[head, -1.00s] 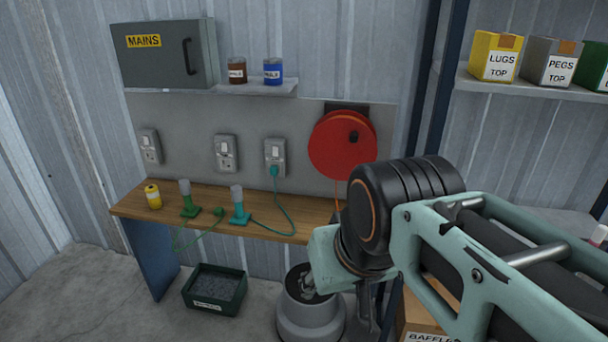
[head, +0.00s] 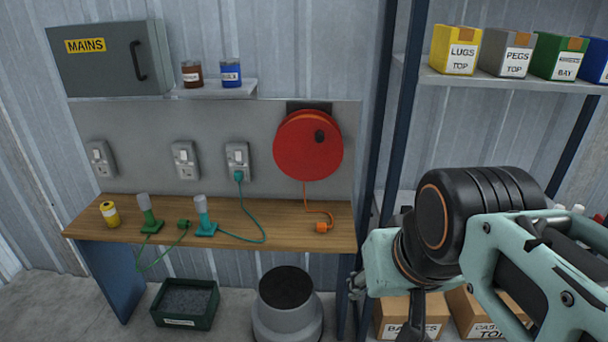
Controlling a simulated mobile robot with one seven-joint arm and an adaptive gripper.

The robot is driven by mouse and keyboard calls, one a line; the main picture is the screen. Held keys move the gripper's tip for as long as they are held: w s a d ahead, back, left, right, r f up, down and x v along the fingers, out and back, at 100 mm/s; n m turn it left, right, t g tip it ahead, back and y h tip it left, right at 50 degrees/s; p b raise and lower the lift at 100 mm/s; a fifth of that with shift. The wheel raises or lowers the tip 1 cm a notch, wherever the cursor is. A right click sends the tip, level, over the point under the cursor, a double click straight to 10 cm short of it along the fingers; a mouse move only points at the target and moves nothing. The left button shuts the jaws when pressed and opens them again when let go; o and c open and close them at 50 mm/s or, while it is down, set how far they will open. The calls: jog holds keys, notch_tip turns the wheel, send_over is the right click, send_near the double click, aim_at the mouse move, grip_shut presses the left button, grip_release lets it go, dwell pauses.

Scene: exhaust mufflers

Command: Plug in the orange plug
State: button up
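The orange plug (head: 322,226) lies on the right part of the wooden bench top. Its orange cord runs up to the red cable reel (head: 308,146) on the back panel. Three wall sockets are on that panel: the left socket (head: 101,158) and the middle socket (head: 185,160) have nothing plugged in, and the right socket (head: 237,158) holds a teal plug (head: 239,176). My gripper (head: 357,287) is at the lower right, to the right of the bench and apart from the orange plug. It is mostly hidden behind my arm, so its opening cannot be judged.
A green plug (head: 184,224) lies on the bench (head: 270,218), beside green and teal lamp-like devices and a yellow can (head: 109,214). A dark green bin (head: 186,303) and a grey drum (head: 288,305) stand below. A shelf (head: 500,82) with labelled boxes is at right.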

jog(key=shift+r, duration=0.1)
dwell(0.3)
notch_tip(320, 180, up, 5)
jog(key=p, duration=0.5)
jog(key=shift+c, duration=1.2)
jog(key=shift+w+r, duration=0.1)
jog(key=shift+c, duration=0.3)
